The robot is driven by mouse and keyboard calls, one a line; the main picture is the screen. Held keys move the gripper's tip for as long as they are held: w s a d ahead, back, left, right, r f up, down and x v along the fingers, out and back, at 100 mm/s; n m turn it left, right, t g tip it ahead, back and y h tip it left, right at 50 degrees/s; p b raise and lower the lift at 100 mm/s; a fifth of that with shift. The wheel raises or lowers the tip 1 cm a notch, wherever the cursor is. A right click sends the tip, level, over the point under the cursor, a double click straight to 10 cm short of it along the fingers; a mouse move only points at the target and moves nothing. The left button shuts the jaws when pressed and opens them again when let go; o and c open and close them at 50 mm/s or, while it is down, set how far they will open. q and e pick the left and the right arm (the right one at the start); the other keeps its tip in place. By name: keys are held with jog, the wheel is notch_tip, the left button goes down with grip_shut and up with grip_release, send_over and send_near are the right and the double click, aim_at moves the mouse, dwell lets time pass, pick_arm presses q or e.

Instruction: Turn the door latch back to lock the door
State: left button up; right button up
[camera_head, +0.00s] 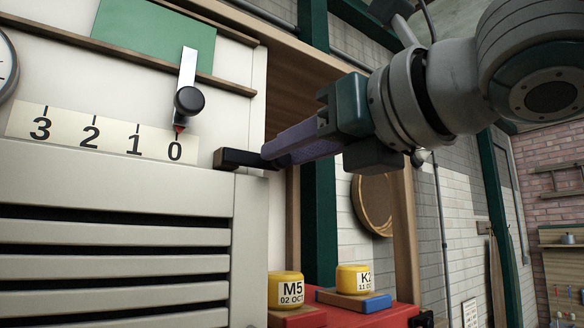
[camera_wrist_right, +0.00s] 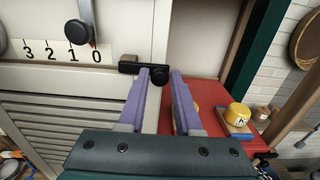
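The black door latch (camera_head: 240,159) sits at the right edge of the cream door panel, its bar lying roughly level. It also shows in the right wrist view (camera_wrist_right: 130,68), with a round knob at its right end. My right gripper (camera_head: 268,156) reaches in from the right with its purple fingertips at the latch. In the head view the gripper hides the knob. My left gripper is not in view.
A black-knobbed slider (camera_head: 189,101) points at 0 on the number scale (camera_head: 88,136), left of the latch. Louvred slats (camera_head: 110,268) lie below.

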grip_shut()
